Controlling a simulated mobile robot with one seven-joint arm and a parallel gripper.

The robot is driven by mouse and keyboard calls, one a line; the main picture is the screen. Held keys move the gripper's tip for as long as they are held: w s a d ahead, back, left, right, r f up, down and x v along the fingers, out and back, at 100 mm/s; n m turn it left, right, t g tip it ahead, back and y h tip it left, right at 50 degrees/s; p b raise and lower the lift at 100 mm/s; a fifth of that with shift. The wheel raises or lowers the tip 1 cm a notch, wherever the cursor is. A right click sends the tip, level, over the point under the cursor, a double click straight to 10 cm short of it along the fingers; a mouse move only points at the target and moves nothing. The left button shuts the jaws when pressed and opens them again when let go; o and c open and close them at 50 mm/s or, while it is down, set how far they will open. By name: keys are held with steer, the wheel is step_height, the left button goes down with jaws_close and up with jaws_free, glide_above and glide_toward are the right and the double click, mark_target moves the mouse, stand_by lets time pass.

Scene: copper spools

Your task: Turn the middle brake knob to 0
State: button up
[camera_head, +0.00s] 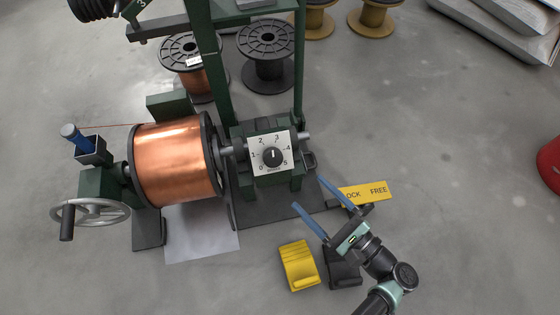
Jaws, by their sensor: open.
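A black brake knob (272,157) sits on a square white dial plate (285,139) marked 0 to 5, on the green block right of the copper spool. Its white pointer line points upward, roughly toward 3; the 0 is at the dial's lower left. It is the only knob I see. My gripper (308,193) is open, with two blue fingers spread apart and nothing between them. It is to the lower right of the dial, apart from the knob, with its fingers pointing up and left.
A copper spool (178,165) and a handwheel (90,212) stand left of the dial. A yellow LOCK/FREE plate (365,193) lies behind my gripper, and a yellow pedal (299,265) is below it. A green post (213,75) rises behind the dial.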

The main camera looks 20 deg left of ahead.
mark_target(276, 160)
steer(key=b+x, duration=0.4)
steer(key=x, duration=0.6)
steer(key=shift+w+a+f, duration=0.1)
steer(key=shift+w+a, duration=0.1)
steer(key=shift+a, duration=0.15)
steer(key=shift+w+a, duration=0.3)
steer(key=shift+a, duration=0.15)
steer(key=c, duration=1.4)
